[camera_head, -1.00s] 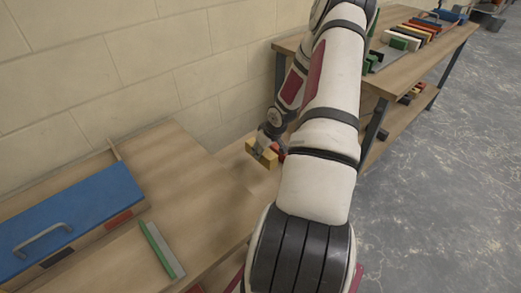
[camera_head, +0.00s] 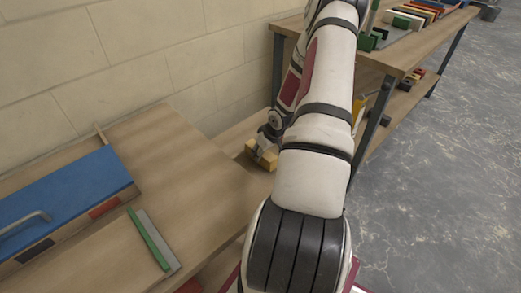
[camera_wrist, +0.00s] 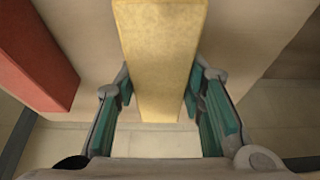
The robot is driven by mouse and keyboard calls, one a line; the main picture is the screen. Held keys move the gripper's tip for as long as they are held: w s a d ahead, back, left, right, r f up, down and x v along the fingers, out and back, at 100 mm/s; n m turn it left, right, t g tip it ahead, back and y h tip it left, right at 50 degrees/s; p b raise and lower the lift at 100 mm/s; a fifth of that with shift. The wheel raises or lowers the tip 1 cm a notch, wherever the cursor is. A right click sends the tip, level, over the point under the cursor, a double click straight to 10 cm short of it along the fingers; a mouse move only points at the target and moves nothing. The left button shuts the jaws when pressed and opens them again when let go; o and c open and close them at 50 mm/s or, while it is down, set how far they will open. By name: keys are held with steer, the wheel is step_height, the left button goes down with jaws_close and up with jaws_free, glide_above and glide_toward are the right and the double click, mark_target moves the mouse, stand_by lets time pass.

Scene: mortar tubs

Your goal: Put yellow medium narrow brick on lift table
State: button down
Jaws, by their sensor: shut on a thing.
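My gripper (camera_head: 267,147) is shut on the yellow brick (camera_head: 262,156), just past the right edge of the near bench. In the wrist view the long pale yellow brick (camera_wrist: 160,55) is clamped between the two green-padded fingers. A red brick (camera_wrist: 38,55) lies to its left on a light wooden surface. I cannot tell whether the yellow brick touches the surface beneath it. A low wooden surface (camera_head: 232,135) shows beside the wall between the benches. I cannot make out for sure whether it is the lift table; my arm hides part of that area.
The near wooden bench (camera_head: 190,170) holds a blue toolbox (camera_head: 65,205) and a green and grey strip tool (camera_head: 155,240). A second bench (camera_head: 415,52) at the back right carries several coloured bricks, with more on its lower shelf. Grey floor at right is open.

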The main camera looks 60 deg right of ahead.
steer(key=shift+f, duration=0.5)
stand_by(0.5)
steer(key=c, duration=1)
jaws_free()
steer(key=shift+o, duration=0.2)
steer(key=v, duration=1.2)
steer(key=shift+a, duration=0.1)
